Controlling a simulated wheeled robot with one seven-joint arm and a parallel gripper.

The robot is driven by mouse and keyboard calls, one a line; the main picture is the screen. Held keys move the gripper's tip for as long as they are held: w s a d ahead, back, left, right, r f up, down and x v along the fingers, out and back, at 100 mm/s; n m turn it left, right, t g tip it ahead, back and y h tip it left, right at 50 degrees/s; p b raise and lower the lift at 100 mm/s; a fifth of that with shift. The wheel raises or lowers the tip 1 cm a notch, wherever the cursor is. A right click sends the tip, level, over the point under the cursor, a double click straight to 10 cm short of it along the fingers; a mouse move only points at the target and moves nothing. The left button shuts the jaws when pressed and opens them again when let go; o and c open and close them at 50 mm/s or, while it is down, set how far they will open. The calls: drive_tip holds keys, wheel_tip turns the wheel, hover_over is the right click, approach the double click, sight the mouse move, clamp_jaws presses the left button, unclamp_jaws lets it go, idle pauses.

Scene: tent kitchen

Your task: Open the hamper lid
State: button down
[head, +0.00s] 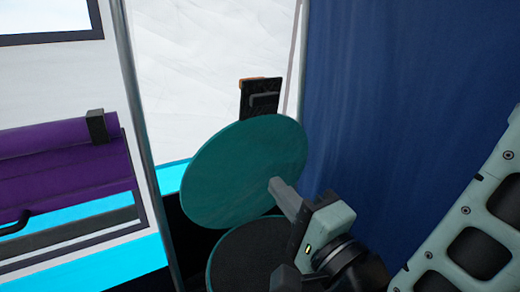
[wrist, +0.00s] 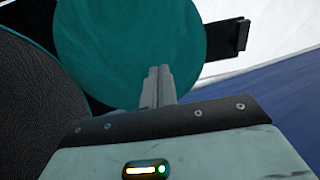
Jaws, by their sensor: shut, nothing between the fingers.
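The hamper lid (head: 240,170) is a round teal disc, tilted up steeply above the dark round hamper (head: 235,258). In the wrist view the lid (wrist: 130,40) stands beyond the fingertips and the dark hamper top (wrist: 35,110) shows at the left. My gripper (head: 275,184) is shut with nothing in it. Its fingertips overlap the lower right part of the lid in the head view, and in the wrist view (wrist: 160,72) they point at the lid's face. I cannot tell whether they touch it. The hamper's lower part is out of view.
A blue fabric wall (head: 400,90) rises close on the right. A grey pole (head: 145,130) and a purple roll (head: 65,158) stand to the left. A dark bracket-like item (head: 261,98) is behind the lid. Little free room shows around the hamper.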

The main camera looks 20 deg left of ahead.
sight(251, 156)
drive_tip(key=p+x, duration=0.1)
drive_tip(key=x, duration=0.5)
drive_tip(key=shift+w+a+p, duration=0.2)
drive_tip(key=shift+a+p, duration=0.1)
drive_tip(key=shift+p, duration=0.05)
drive_tip(key=x, duration=0.3)
drive_tip(key=shift+r, duration=0.2)
